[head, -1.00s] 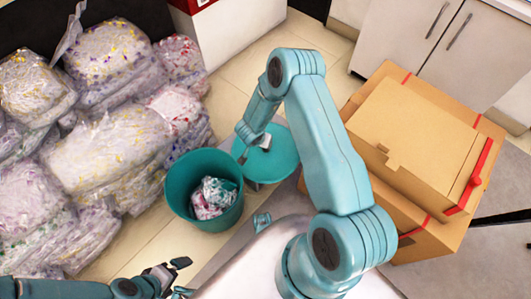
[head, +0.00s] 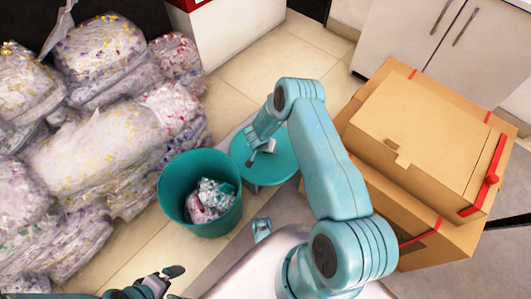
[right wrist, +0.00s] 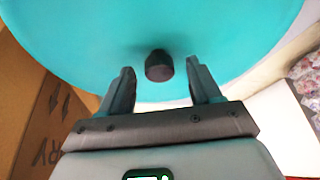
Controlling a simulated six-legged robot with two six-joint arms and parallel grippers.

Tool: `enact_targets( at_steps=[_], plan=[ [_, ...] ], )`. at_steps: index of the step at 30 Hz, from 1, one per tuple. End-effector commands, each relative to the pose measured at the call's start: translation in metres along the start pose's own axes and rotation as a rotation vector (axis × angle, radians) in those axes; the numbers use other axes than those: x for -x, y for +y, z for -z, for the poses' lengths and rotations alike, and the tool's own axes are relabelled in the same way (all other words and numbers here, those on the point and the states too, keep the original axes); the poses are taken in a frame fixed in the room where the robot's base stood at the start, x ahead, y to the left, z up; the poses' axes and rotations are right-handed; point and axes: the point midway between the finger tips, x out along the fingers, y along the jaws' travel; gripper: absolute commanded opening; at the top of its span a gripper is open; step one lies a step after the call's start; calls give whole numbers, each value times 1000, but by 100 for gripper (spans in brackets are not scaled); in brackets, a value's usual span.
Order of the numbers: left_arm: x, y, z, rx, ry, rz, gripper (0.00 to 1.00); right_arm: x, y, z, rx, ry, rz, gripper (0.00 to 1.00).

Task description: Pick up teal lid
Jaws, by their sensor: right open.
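The teal lid (head: 281,170) is a flat round disc just right of the teal bin (head: 177,173) in the head view. In the right wrist view the lid (right wrist: 75,40) fills the top, with a dark round knob (right wrist: 159,66) near its lower edge. My right gripper (right wrist: 160,75) is open, with the knob between its two fingertips and no visible grip on it. In the head view this gripper (head: 262,151) is over the lid, partly covering it. My left gripper (head: 172,283) is low in the head view, apparently open and empty, cut by the bottom edge.
The bin holds crumpled, colourful wrappers (head: 212,198). Stuffed clear bags (head: 105,145) are piled at left. Stacked cardboard boxes (head: 425,140) stand close on the right. White cabinets (head: 440,45) are behind. Tiled floor (head: 245,80) is free beyond the lid.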

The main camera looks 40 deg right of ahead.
Motion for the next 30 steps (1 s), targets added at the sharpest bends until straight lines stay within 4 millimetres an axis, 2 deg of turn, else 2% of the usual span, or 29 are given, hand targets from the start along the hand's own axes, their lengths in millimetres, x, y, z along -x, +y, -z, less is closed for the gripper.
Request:
enact_targets(
  at_steps=[2, 8, 16, 20, 23, 26, 30],
  plan=[
    [1, 0, 0, 0, 0, 0, 100, 1, 0, 0, 0, 0, 0, 63],
    [0, 0, 0, -1, 0, 0, 100, 1, 0, 0, 0, 0, 0, 1],
    [1, 0, 0, -1, 0, 0, 100, 2, 0, 0, 0, 0, 0, 0],
    [4, 2, -1, -2, -2, 0, 100, 8, 0, 3, 0, 1, 0, 0],
    [10, 5, -2, -5, -5, -1, 100, 20, 0, 9, 0, 1, 1, 0],
    [18, 9, -4, -11, -10, -1, 100, 40, 0, 17, 0, 2, 1, 0],
    [34, 17, -8, -21, -21, -2, 100, 78, -1, 33, 0, 2, 2, 0]
  ],
)
